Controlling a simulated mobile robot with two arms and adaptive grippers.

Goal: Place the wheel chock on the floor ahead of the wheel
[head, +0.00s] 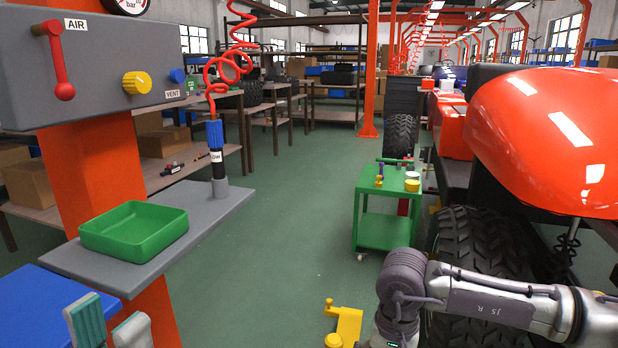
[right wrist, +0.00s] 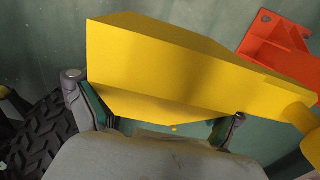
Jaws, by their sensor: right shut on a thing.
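The yellow wheel chock (right wrist: 190,70) fills the middle of the right wrist view. My right gripper (right wrist: 157,105) has its two fingers on either side of the chock and is shut on it. In the head view my right wrist is in front of the wheel (head: 480,240), and that gripper is hidden below the picture edge. A yellow piece with round knobs (head: 347,325) shows left of the wrist; I cannot tell if it is part of the chock. The tyre tread also shows in the right wrist view (right wrist: 45,140). My left gripper (head: 108,325) is open and empty at the lower left.
An orange-red bracket (right wrist: 285,45) lies beyond the chock on the green floor. A green cart (head: 385,230) stands ahead of the wheel. A grey shelf (head: 215,205) with a green tray (head: 135,230) is at the left. The aisle floor (head: 280,230) between is clear.

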